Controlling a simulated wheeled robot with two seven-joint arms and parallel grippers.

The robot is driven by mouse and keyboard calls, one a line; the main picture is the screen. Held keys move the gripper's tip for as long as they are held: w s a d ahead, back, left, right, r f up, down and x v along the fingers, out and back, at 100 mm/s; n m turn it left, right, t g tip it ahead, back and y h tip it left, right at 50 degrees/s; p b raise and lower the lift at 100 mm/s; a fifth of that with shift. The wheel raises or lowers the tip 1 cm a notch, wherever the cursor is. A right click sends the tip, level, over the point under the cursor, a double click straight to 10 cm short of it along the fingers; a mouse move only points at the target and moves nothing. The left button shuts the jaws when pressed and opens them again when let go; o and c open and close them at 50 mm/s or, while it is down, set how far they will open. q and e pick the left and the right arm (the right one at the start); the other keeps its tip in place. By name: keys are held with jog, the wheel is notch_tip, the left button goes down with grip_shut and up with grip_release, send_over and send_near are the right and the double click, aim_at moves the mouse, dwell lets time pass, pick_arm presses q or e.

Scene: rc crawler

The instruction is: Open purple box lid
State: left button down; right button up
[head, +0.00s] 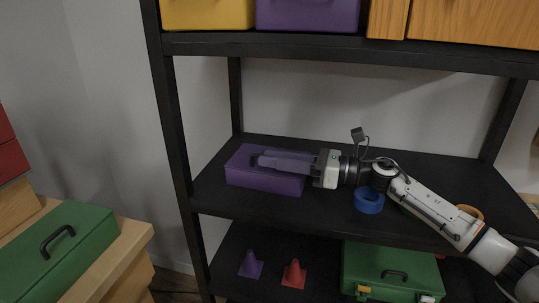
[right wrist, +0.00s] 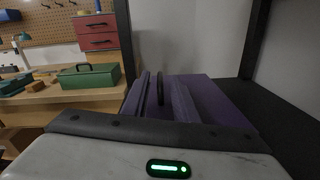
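A purple box (head: 264,182) sits on the middle shelf of the black rack, at its left end, with its lid shut. My right gripper (head: 256,160) reaches in from the right and lies low over the lid. In the right wrist view the purple lid (right wrist: 213,95) spreads ahead, and a dark upright handle (right wrist: 160,89) stands between my two fingers. The right fingers are apart, with some space visible beside the handle. I cannot tell whether either finger touches it. Part of the lid is hidden under the gripper. My left gripper is not in view.
A blue ring (head: 369,200) lies on the middle shelf under my right arm. Another purple box (head: 307,14) and a yellow box (head: 207,13) stand above. Cones and a green case (head: 392,272) are below. A green toolbox (head: 62,250) stands on a bench at left.

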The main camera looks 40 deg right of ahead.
jog(key=shift+w+a, duration=0.45)
jog(key=shift+w, duration=0.15)
jog(key=shift+c, duration=0.4)
grip_shut()
jog(key=shift+f, duration=0.15)
dwell(0.6)
